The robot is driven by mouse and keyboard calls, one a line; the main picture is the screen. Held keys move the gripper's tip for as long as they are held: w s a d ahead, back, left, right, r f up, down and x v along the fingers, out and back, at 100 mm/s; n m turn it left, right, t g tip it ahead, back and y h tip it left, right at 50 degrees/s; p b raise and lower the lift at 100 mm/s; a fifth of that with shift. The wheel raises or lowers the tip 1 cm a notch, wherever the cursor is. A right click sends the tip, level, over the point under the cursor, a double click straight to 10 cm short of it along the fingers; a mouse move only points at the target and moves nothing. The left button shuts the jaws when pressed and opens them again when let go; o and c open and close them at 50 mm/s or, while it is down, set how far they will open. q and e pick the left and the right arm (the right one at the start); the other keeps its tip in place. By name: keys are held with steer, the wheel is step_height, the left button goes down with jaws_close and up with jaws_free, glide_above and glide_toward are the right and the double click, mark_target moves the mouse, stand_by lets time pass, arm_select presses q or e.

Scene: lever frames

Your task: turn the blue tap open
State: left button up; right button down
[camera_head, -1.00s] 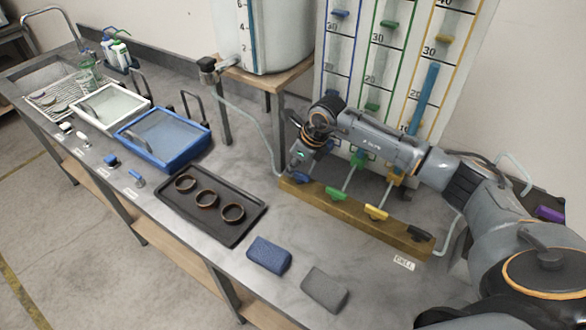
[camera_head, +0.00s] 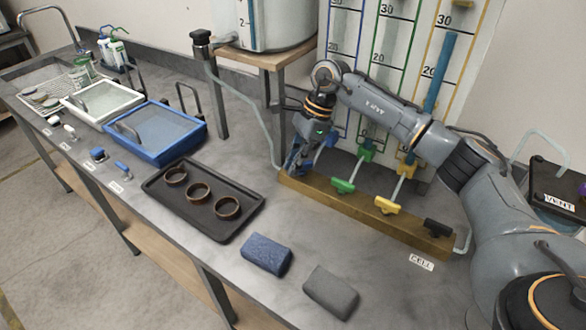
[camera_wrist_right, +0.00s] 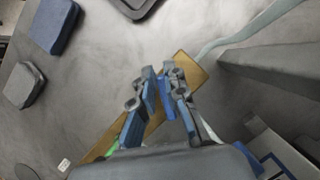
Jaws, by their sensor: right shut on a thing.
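The blue tap (camera_wrist_right: 166,101) is at the left end of the wooden tap block (camera_head: 365,216), mostly hidden by my right gripper. My right gripper (camera_head: 296,167) points down at that end in the head view and is shut on the tap. In the right wrist view its two fingers (camera_wrist_right: 167,97) come together over the block. The tap's exact handle angle is hidden. My left gripper is not in view.
On the same block sit a green tap (camera_head: 343,186), a yellow tap (camera_head: 388,205) and a black tap (camera_head: 438,228). Gauge tubes stand behind. A black tray with rings (camera_head: 160,203), a blue block (camera_head: 267,254) and a grey block (camera_head: 331,291) lie in front.

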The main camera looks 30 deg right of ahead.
steer(key=n+g+b, duration=0.1)
steer(key=n, duration=0.1)
steer(key=shift+s+n+b, duration=0.2)
steer(key=shift+n+b, duration=0.2)
steer(key=shift+s+d+n+g+h+b, duration=0.15)
steer(key=shift+n+g+b, duration=0.15)
steer(key=shift+n, duration=0.3)
steer(key=shift+s+a+n+g+h+b, duration=0.15)
steer(key=shift+n+b, duration=0.15)
steer(key=shift+n, duration=0.3)
steer(key=shift+s+d+n+g+h+b, duration=0.15)
steer(key=shift+n+g+b, duration=0.15)
steer(key=shift+n, duration=0.3)
steer(key=shift+r, duration=0.1)
steer(key=c, duration=1.4)
jaws_free()
steer(key=v, duration=0.7)
steer(key=shift+w+d+r, duration=0.1)
steer(key=shift+d+r, duration=0.05)
steer(key=shift+r, duration=0.05)
